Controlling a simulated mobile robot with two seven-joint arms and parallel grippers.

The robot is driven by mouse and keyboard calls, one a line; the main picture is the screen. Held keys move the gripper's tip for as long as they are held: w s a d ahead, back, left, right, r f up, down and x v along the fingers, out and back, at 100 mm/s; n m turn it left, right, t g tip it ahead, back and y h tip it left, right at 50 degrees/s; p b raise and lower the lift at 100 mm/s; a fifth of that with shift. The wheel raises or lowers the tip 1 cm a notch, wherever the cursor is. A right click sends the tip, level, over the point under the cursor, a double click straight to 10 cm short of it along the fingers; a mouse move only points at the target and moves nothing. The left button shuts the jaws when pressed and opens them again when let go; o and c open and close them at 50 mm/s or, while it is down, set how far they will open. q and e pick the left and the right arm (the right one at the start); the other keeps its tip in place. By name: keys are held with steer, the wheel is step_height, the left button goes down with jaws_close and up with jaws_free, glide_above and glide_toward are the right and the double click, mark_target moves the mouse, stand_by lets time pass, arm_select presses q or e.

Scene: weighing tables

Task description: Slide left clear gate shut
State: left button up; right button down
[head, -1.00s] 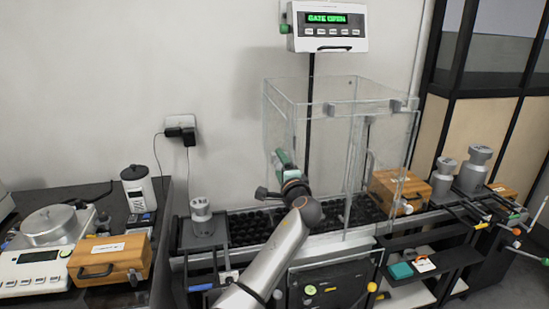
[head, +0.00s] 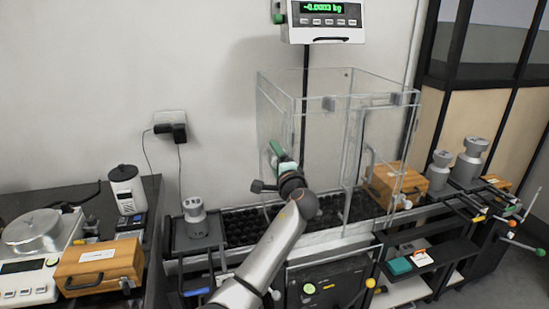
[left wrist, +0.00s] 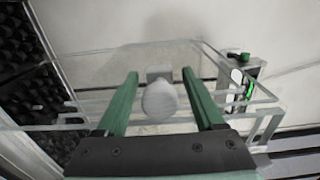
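A clear draught enclosure (head: 345,84) stands over a bed of black rollers. Its left clear gate (head: 264,120) is the panel at its left side, and it looks shut across that side. My left gripper (head: 277,152) is at this gate. In the left wrist view, my left gripper (left wrist: 160,78) has its two green fingers apart, with a round grey knob (left wrist: 159,101) between them. Gaps show on both sides of the knob. The display (head: 322,20) above reads about -0.0003 kg in green. My right gripper is out of view.
A wooden case (head: 395,184) stands at the enclosure's right side. A steel weight (head: 195,217) stands on a plate to the left of the rollers. Another wooden case (head: 100,266) and a scale (head: 28,275) are on the left table. Steel weights (head: 472,163) stand at the right.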

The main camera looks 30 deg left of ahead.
arm_select(q)
jaws_close()
stand_by(0.3)
stand_by(1.0)
